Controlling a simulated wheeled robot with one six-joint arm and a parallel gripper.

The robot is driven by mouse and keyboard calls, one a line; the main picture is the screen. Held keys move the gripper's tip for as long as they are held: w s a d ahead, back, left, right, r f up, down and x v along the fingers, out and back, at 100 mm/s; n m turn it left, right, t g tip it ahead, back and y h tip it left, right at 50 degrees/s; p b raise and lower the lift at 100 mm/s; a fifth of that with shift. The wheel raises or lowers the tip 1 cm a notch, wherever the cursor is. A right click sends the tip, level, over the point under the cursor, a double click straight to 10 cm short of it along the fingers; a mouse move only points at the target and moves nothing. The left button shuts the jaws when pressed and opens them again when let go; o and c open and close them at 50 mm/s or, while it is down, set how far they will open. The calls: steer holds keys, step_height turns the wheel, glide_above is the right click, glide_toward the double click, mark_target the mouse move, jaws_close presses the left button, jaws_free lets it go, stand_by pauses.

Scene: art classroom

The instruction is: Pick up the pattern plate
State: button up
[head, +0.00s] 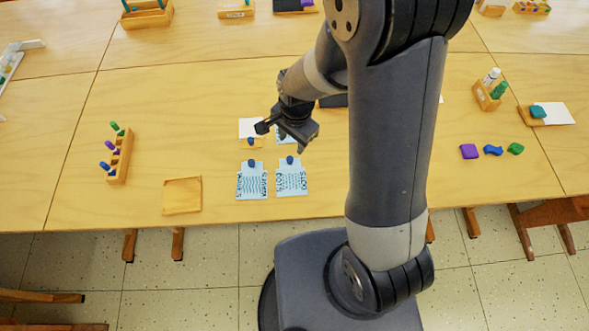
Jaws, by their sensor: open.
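My gripper (282,139) is open and empty above the table, its fingers pointing down toward the cards. Two light blue plates lie near the front edge. The left plate (252,183) has wavy lines and lettering, and the right plate (292,180) has dark marks and lettering. Each has a dark blue knob at its top. Behind them, close under my gripper, lie a white piece with a tan strip and blue knob (250,141) and another light blue piece (289,136), partly hidden by my gripper. I cannot tell which one is the pattern plate.
A bare tan square (182,195) lies left of the plates. A wooden holder with colored pieces (120,156) stands further left. At right are a small bottle rack (487,97) and purple, blue and green pieces (493,150). My arm hides the table's middle right.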

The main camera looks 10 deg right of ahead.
mark_target(290, 159)
steer(key=shift+w+a+f+p, duration=0.1)
steer(key=shift+f+p, duration=0.05)
steer(key=shift+f, duration=1.45)
steer(key=shift+w+a+f+p, duration=0.1)
steer(key=shift+a+f, duration=0.05)
steer(key=shift+f, duration=1.4)
steer(key=shift+a+f+p, duration=0.1)
steer(key=shift+f+p, duration=0.05)
steer(key=shift+f, duration=1.45)
steer(key=shift+c, duration=0.5)
jaws_close()
